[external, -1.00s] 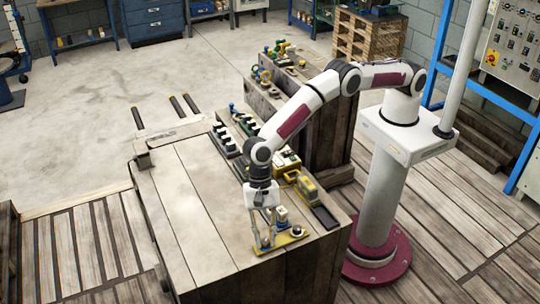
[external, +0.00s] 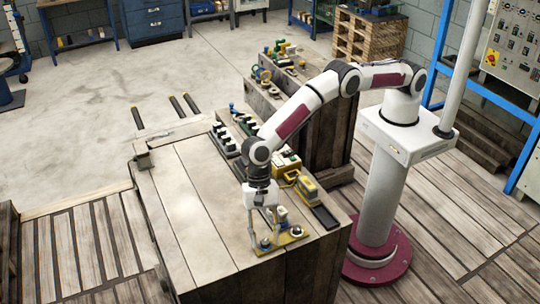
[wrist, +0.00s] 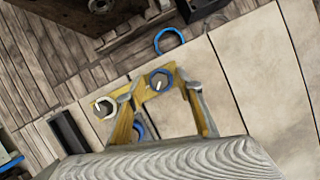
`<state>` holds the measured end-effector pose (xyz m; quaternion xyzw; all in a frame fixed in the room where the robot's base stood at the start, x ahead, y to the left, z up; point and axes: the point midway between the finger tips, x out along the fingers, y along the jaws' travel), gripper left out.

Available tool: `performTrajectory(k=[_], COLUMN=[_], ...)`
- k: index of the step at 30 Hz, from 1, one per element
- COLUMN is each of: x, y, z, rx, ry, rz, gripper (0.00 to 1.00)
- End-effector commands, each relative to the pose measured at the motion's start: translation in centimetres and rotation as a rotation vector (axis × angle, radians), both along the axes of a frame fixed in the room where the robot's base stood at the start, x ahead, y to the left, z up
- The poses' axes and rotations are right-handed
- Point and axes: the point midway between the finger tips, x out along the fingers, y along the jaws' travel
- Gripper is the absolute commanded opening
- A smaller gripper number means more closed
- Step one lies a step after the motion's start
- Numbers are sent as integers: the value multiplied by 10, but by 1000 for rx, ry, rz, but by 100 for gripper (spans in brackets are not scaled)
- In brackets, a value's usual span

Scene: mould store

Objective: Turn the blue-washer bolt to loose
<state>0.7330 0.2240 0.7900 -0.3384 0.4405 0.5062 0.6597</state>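A yellow plate (external: 293,238) lies near the table's front corner and carries bolts. In the wrist view the blue-washer bolt (wrist: 161,79) has a grey head with a pale mark, and it sits on the yellow plate (wrist: 147,95). A second bolt with a cream washer (wrist: 104,107) is to its left. My gripper (wrist: 163,86) is open, its fingertips on either side of the blue-washer bolt with gaps showing. In the external view my gripper (external: 266,241) points down over the plate, around the bolt nearest the front edge. I cannot tell whether the fingers touch the plate.
Another blue part (wrist: 138,130) is partly hidden by my left finger. A blue ring (wrist: 170,40) shows past the plate. A dark tray (external: 325,217) and a yellow box (external: 306,187) stand beside the plate. The table's left part is clear.

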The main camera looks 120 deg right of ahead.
Motion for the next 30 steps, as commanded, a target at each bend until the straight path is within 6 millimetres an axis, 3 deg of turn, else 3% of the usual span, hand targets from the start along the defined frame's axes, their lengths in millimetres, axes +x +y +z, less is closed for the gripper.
performTrajectory(k=[12,30], x=[-4,-26], y=[-11,-98], z=[27,27], rx=[0,0], ry=[-7,1], rz=[-3,-3], gripper=[36,36])
